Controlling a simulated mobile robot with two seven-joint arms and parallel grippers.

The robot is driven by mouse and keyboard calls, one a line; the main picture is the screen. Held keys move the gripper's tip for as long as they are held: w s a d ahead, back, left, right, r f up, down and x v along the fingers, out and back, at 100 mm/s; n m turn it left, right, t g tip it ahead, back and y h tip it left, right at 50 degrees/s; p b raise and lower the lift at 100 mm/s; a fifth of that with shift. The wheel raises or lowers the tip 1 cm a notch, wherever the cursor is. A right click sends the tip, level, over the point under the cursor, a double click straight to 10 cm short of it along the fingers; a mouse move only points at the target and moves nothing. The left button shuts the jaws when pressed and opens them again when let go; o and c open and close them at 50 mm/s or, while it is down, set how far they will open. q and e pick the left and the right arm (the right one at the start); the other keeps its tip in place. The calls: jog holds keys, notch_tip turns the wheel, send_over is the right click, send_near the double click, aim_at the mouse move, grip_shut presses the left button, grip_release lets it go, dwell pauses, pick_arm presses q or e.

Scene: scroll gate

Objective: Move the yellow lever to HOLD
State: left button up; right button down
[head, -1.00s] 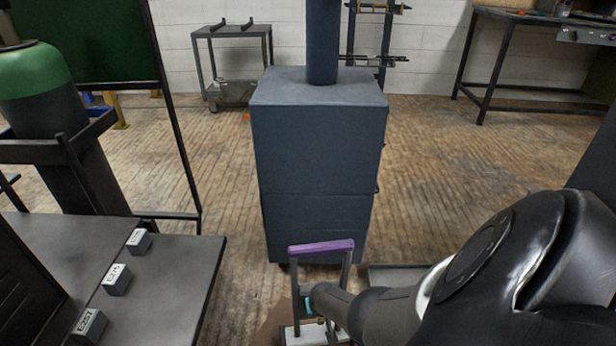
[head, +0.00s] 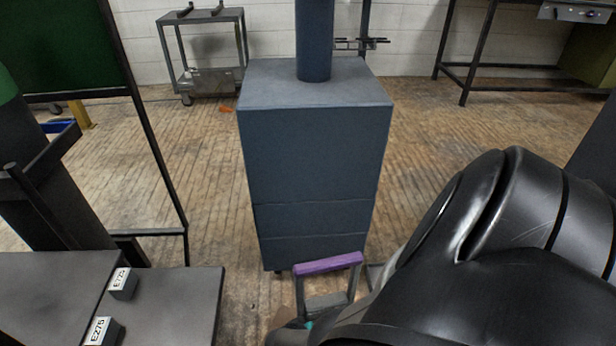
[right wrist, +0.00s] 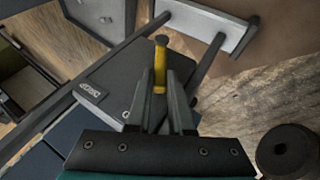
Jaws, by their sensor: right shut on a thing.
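The yellow lever (right wrist: 160,64) shows in the right wrist view as a short yellow bar with a darker round knob. My right gripper (right wrist: 160,88) is shut on it, with one finger on each side and the knob beyond the fingertips. In the head view my right arm covers the gripper and the lever. A HOLD mark is not readable in any view. My left gripper is not in view.
A purple-topped frame (head: 328,263) stands beside my right arm, in front of a blue-grey cabinet (head: 312,160). A dark table (head: 185,300) with labelled blocks (head: 101,330) is at the lower left. Wooden floor is open around the cabinet.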

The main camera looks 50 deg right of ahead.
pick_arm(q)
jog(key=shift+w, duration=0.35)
pick_arm(e)
jog(key=shift+a+f, duration=0.2)
jog(key=shift+s, duration=0.1)
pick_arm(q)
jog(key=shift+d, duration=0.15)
pick_arm(e)
jog(key=c, duration=0.8)
grip_release()
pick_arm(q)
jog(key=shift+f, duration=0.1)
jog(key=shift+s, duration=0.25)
pick_arm(e)
jog(key=shift+d+r, duration=0.1)
jog(key=shift+d, duration=0.05)
